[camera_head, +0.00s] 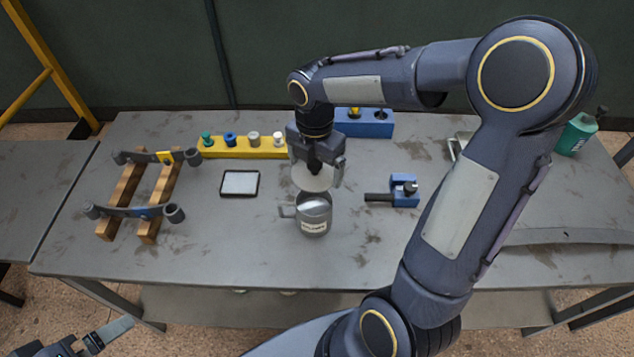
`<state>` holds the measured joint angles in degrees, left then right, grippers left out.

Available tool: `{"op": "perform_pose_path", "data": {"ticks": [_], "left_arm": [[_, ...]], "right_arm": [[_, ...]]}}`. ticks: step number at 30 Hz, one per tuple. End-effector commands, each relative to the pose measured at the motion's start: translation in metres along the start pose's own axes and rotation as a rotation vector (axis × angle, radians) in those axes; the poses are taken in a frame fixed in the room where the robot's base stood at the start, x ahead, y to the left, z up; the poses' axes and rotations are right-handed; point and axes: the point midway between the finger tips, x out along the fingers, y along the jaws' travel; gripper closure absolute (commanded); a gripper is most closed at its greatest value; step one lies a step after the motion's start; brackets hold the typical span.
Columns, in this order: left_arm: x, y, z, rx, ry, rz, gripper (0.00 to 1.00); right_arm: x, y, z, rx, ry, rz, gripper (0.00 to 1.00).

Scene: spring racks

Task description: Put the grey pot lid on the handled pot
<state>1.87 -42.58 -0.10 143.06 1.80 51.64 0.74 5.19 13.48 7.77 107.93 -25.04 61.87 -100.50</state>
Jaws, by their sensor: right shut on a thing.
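The grey pot lid (312,181) is a pale round disc held between the fingers of my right gripper (318,176). The gripper is shut on it and points down over the middle of the table. The exact gap between lid and pot is hard to tell. My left gripper (107,336) is at the bottom left corner, away from both; its jaw state is unclear.
Wooden rails with grey springs (148,208) lie at the left of the table (240,255). A yellow rack with several coloured plugs (242,152) and a blue block (365,128) stand behind. A small framed plate (240,183) lies left of the pot, a blue clamp (403,190) right.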

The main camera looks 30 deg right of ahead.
Motion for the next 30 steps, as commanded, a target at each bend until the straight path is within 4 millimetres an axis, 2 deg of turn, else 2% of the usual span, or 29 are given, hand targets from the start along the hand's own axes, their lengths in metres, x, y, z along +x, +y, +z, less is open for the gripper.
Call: {"op": "perform_pose_path", "data": {"ticks": [12,30], "left_arm": [[-0.004,0.002,-0.002,0.000,0.000,0.000,0.00],[0.028,-0.013,0.014,0.000,0.000,0.000,0.00]], "right_arm": [[-0.001,0.000,-0.001,-0.001,0.001,0.000,0.32],[0.051,0.000,-0.001,-0.001,0.001,0.000,0.32]]}}
